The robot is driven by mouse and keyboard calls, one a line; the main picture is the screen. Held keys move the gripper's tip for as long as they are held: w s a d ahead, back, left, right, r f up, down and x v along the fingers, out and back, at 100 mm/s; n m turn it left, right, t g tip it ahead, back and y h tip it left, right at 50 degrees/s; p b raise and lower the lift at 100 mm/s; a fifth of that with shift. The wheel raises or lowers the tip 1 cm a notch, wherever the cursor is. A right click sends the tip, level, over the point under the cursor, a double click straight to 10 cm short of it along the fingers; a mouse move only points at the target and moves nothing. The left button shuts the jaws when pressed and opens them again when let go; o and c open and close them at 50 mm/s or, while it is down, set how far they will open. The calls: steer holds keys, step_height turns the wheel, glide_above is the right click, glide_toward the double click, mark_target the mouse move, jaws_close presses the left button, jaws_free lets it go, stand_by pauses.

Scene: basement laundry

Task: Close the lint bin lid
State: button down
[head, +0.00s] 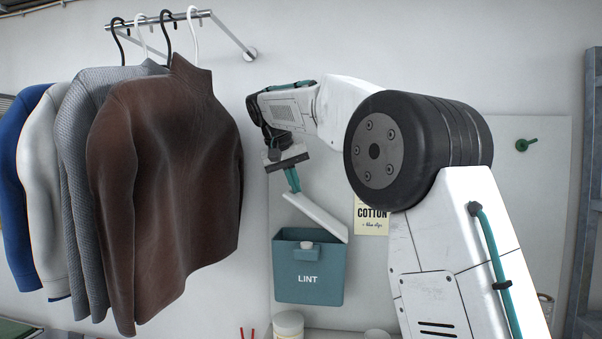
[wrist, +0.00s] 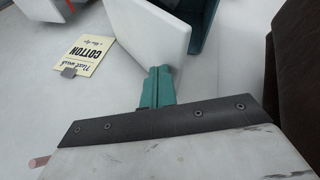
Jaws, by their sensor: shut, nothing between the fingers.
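The lint bin (head: 309,279) is a teal box marked LINT, mounted on the pale wall panel. Its white lid (head: 318,217) stands open, slanting from upper left down to the right above the bin's right side. My gripper (head: 297,190) has teal fingers, shut and empty, pointing down at the lid's raised upper-left end. In the wrist view the shut fingertips (wrist: 158,71) are by the edge of the white lid (wrist: 150,25), with part of the teal bin (wrist: 207,22) behind it. I cannot tell whether they touch the lid.
Several garments, with a brown sweater (head: 175,165) nearest, hang from a wall rail (head: 160,20) left of the bin. A COTTON note (head: 371,214) is on the panel to the right. A white-lidded jar (head: 288,324) stands below the bin.

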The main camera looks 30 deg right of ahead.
steer(key=shift+w+a+f, duration=0.5)
steer(key=shift+a+f, duration=0.15)
steer(key=shift+f, duration=0.75)
steer(key=shift+w+a+f, duration=0.55)
steer(key=shift+a+f, duration=0.15)
steer(key=shift+f, duration=0.75)
steer(key=shift+w+a+f, duration=0.5)
steer(key=shift+a+f, duration=0.15)
steer(key=shift+f, duration=0.75)
